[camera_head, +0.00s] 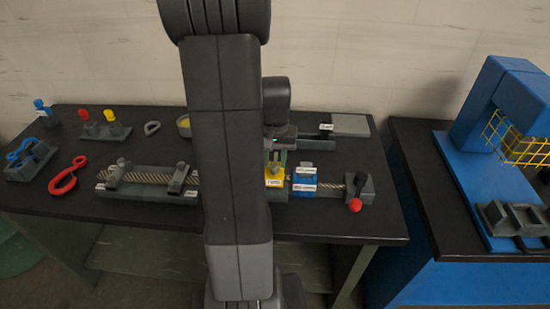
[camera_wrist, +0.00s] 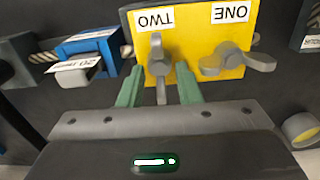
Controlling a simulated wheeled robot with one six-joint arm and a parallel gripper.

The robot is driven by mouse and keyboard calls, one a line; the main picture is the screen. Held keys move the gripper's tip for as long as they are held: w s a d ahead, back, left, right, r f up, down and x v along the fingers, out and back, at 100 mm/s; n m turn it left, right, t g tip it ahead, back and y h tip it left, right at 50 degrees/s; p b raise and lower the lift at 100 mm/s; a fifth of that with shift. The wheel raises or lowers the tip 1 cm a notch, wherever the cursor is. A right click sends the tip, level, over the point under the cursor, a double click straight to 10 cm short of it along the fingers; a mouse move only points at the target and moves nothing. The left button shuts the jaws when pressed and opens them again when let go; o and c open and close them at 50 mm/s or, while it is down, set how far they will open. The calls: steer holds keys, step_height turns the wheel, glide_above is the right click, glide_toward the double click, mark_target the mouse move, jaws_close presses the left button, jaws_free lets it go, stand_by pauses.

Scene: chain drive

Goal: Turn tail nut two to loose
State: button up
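The yellow block (camera_wrist: 205,18) carries upside-down labels TWO and ONE in the wrist view. Tail nut two (camera_wrist: 158,62) is a grey wing nut below the TWO label, its wings lined up with the picture's vertical. Tail nut one (camera_wrist: 237,63) sits to its right with its wings roughly horizontal. My gripper (camera_wrist: 159,88) is open, with green fingers on either side of the lower wing of nut two and visible gaps to it. In the head view the yellow block (camera_head: 274,181) shows just right of my arm, which hides most of the gripper.
A blue block (camera_wrist: 88,50) with a grey tab and label stands left of the yellow block. A red-knobbed part (camera_head: 355,204) is at the rail's right end. Red, yellow and blue knobbed pieces and a red hook (camera_head: 66,178) lie at the table's left.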

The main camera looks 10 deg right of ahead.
steer(key=c, duration=0.6)
steer(key=shift+c, duration=0.2)
steer(key=shift+n, duration=0.3)
steer(key=n+b, duration=0.1)
steer(key=n, duration=0.3)
steer(key=shift+a+f, duration=0.1)
steer(key=shift+a, duration=0.05)
steer(key=n, duration=0.4)
steer(key=shift+a+n, duration=0.1)
steer(key=shift+n, duration=0.3)
steer(key=n+b, duration=0.1)
steer(key=n, duration=0.4)
steer(key=shift+s+a+n, duration=0.1)
steer(key=shift+s+n, duration=0.05)
steer(key=shift+n, duration=0.15)
steer(key=n, duration=0.5)
steer(key=shift+s+n, duration=0.15)
steer(key=shift+n, duration=0.45)
